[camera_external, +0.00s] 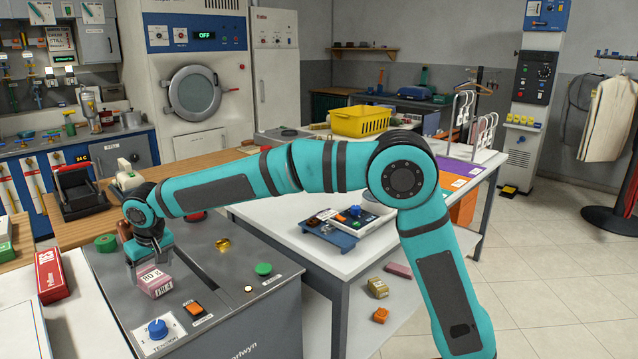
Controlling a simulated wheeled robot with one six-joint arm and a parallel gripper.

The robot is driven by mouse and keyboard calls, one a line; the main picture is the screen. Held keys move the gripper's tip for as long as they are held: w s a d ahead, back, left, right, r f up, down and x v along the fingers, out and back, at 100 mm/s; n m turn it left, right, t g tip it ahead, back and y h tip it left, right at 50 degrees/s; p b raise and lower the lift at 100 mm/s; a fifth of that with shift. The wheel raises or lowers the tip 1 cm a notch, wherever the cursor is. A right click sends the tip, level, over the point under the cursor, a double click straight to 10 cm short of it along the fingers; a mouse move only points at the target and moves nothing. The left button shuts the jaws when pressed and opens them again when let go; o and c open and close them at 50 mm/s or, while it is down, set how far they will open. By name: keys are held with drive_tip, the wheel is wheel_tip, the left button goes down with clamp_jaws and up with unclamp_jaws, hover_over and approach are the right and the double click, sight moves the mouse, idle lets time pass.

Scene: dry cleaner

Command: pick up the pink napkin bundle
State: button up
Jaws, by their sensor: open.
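The pink napkin bundle (155,281) is a small pink block with a pale band with dark lettering. It sits on the grey metal top of a machine (205,290) at the lower left. My gripper (147,264) points down right at the bundle, with its fingers apart. The fingertips are close to the bundle's top and far side; I cannot tell whether they reach around it or touch it. The bundle's far side is partly hidden.
Around the bundle are a blue knob (158,329), an orange switch (194,310), a green button (263,269) and a dark slot in the machine top. A red box (51,276) stands to the left.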

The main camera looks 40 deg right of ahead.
sight(152, 276)
drive_tip(key=x, duration=0.3)
drive_tip(key=shift+w+f, duration=0.1)
drive_tip(key=shift+f, duration=0.15)
drive_tip(key=shift+c, duration=0.2)
drive_tip(key=c, duration=1)
drive_tip(key=shift+c, duration=0.2)
